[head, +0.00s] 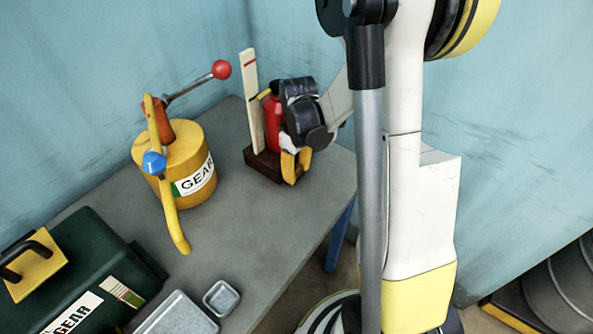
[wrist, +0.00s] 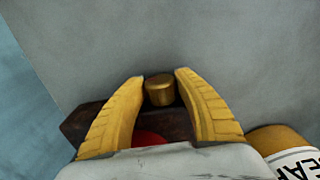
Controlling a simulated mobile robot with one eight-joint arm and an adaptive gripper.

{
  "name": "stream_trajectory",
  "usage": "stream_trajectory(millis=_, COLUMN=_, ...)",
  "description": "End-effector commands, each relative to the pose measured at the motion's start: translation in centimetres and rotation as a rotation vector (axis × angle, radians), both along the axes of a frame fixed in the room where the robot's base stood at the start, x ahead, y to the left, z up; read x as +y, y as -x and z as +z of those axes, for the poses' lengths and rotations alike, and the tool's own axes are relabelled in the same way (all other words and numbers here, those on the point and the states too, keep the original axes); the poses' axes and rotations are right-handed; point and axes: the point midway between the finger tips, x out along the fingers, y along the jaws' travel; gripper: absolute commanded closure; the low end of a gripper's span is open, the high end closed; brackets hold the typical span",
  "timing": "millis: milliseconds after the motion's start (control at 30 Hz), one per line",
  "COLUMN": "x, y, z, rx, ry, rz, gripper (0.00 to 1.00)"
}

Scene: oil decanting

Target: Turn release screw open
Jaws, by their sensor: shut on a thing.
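The release screw shows as a round brass knob (wrist: 159,91) in the wrist view, low on the dark brown base (wrist: 84,122) of a red unit (head: 271,122). My gripper (head: 296,163) has yellow fingers and reaches down beside this unit at the table's right side. In the wrist view my gripper (wrist: 160,80) is shut on the brass knob, with one finger on either side of it. In the head view the screw is hidden behind the fingers and wrist.
A white upright board with a red mark (head: 251,100) stands beside the red unit. A yellow GEAR can (head: 202,158) with a red-knobbed lever is to the left. A dark green GEAR box (head: 75,265) and small grey trays (head: 221,298) are in front. The table middle is clear.

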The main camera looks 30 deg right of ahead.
Motion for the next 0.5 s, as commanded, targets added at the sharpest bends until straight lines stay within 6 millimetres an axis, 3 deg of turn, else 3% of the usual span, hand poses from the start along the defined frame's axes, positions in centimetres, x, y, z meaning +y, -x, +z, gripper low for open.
stream_trajectory(millis=33, x=0.06, y=0.01, z=-0.02, rx=0.000, ry=-0.001, rz=0.001, gripper=0.93)
stream_trajectory(millis=67, x=0.06, y=0.01, z=-0.02, rx=0.000, ry=-0.001, rz=0.001, gripper=0.59)
stream_trajectory(millis=133, x=0.06, y=0.02, z=-0.02, rx=0.000, ry=-0.001, rz=0.001, gripper=0.39)
stream_trajectory(millis=500, x=0.03, y=0.02, z=0.40, rx=0.000, ry=0.000, rz=0.000, gripper=0.39)
